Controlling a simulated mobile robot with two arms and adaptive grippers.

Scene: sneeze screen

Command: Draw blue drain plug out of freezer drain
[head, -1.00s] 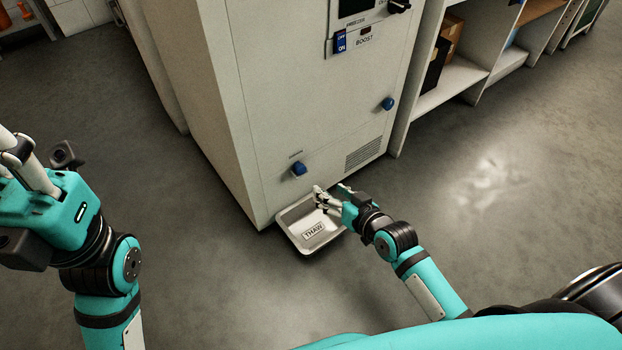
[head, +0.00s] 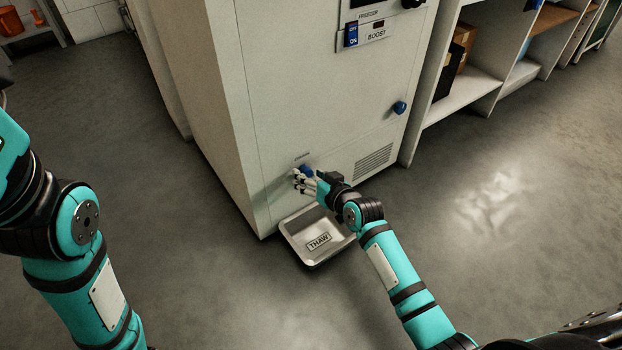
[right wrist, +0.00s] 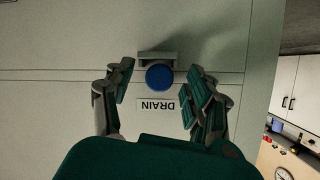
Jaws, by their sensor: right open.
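The blue drain plug (head: 307,171) sits in the drain low on the front of the white freezer (head: 310,95). In the right wrist view the round blue plug (right wrist: 159,77) shows between the fingers, under a small grey ledge, beside the upside-down DRAIN label (right wrist: 169,105). My right gripper (head: 301,181) is open at the plug, its fingers apart on either side of it in the wrist view (right wrist: 156,88); no contact shows. My left arm is at the left edge of the head view, with its gripper out of the picture.
A shallow tray marked THAW (head: 300,245) lies on the floor below the drain. A second blue knob (head: 399,108) is farther right on the freezer, above a vent (head: 373,160). Open shelves (head: 470,93) stand to the right.

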